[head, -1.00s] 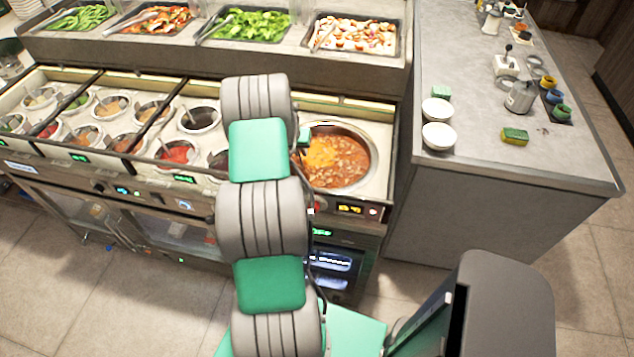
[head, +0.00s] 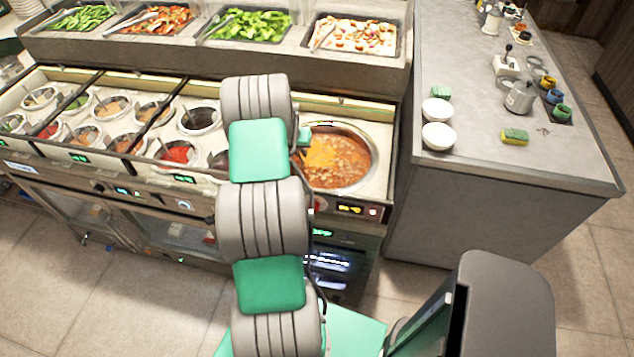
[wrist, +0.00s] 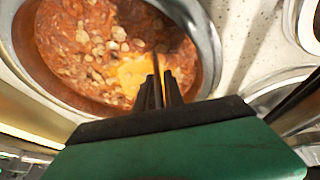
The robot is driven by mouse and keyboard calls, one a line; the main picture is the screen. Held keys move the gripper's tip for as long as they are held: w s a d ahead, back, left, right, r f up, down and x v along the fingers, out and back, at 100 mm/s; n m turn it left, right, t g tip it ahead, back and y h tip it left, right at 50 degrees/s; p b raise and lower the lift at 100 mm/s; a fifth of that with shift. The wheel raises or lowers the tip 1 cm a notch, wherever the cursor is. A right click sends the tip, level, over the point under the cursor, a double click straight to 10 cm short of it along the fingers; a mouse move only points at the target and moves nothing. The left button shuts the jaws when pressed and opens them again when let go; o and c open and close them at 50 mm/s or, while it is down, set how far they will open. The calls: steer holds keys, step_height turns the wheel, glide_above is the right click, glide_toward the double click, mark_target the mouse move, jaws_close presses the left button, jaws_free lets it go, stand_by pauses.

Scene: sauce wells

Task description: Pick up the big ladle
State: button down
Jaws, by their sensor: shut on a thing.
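A large round pot (head: 372,170) of red-brown stew sits in the counter's right end. An orange patch lies on the stew. In the wrist view the pot's rim (wrist: 207,40) curves around the stew below my gripper (wrist: 160,92). My gripper's dark fingers are closed together on a thin upright dark strip (wrist: 157,68), which looks like the big ladle's handle. The ladle's bowl cannot be made out. In the head view my arm hides the fingers; only a small teal part shows at the pot's left edge.
Several smaller sauce wells with spoons (head: 200,118) fill the counter to the left. Trays of vegetables (head: 250,25) stand on the shelf behind. A grey side counter (head: 470,110) on the right holds white bowls (head: 438,136), a sponge (head: 514,137) and a metal jug (head: 519,98).

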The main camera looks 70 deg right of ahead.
steer(key=shift+r, duration=0.1)
step_height(320, 180, up, 10)
steer(key=b, duration=0.2)
stand_by(0.5)
